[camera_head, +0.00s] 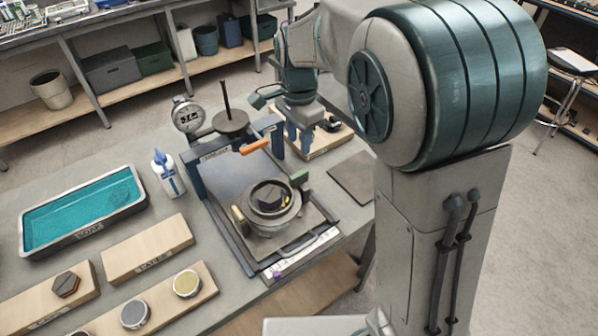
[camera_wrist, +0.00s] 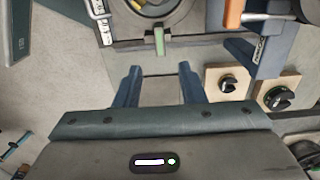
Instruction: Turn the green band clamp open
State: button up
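The green band clamp handle (camera_head: 299,179) is a small green block at the right rear side of a round metal pot (camera_head: 265,228) on the press-like frame's base. In the wrist view the green handle (camera_wrist: 159,42) points toward my gripper, with part of the round pot (camera_wrist: 178,22) above it. My gripper (camera_wrist: 160,72) is open and empty, its two blue fingers apart. The handle lies beyond the fingertips, roughly in line with the gap between them. In the head view my gripper (camera_head: 303,145) hangs behind and above the handle, apart from it.
A blue frame with an orange handle (camera_head: 255,146) stands behind the pot. A dial gauge (camera_head: 187,115) and a bottle (camera_head: 167,172) are to the left. A teal tray (camera_head: 84,244) and wooden blocks lie further left. Wooden plates with black knobs (camera_wrist: 228,84) sit beside my gripper.

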aim_at(299, 174)
notch_tip(299, 174, down, 12)
jog(key=shift+p, duration=0.4)
grip_shut()
